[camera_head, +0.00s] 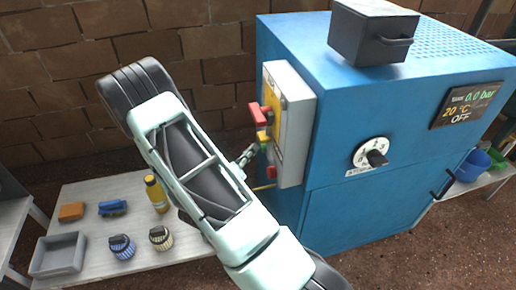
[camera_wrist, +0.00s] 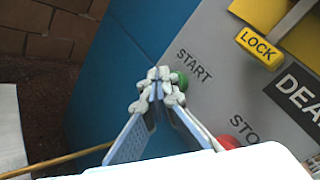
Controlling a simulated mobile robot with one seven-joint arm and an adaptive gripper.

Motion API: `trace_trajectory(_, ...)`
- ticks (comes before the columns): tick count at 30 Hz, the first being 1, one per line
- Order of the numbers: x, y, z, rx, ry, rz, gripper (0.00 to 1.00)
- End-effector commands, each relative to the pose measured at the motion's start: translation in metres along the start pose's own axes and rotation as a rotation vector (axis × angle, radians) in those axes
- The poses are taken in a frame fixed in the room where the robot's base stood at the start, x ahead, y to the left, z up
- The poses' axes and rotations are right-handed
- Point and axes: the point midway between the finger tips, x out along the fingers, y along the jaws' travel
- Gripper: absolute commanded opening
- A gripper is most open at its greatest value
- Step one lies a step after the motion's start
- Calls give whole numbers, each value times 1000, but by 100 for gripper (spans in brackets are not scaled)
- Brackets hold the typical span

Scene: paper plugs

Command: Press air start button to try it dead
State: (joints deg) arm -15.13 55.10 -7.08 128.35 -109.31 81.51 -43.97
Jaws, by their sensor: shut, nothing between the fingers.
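The grey control panel (camera_head: 297,110) is on the left side of the blue cabinet (camera_head: 345,125). In the wrist view the green button (camera_wrist: 180,80) beside the word START is partly hidden behind my fingertips. The red button (camera_wrist: 229,142) beside the word STOP, cut off in view, sits below it. My gripper (camera_wrist: 160,82) is shut and empty, its fingertips over or right beside the green button; I cannot tell whether they touch it. In the head view my gripper (camera_head: 250,154) is at the panel's lower left edge. The cabinet's display (camera_head: 468,104) reads 0.0 bar, 20 °C and OFF.
A red handle (camera_head: 258,114) sticks out from the panel above my gripper. A yellow LOCK piece (camera_wrist: 259,47) is at upper right in the wrist view. A table (camera_head: 88,200) at left holds a yellow bottle (camera_head: 156,194), a grey tray (camera_head: 58,255) and small items.

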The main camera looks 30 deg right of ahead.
Motion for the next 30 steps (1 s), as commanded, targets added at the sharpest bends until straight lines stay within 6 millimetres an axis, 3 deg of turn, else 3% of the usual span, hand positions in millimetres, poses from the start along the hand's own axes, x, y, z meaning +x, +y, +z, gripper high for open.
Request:
trace_trajectory(22,-14,10,10,0,0,1,0)
trace_trajectory(30,-32,23,24,1,-2,2,0)
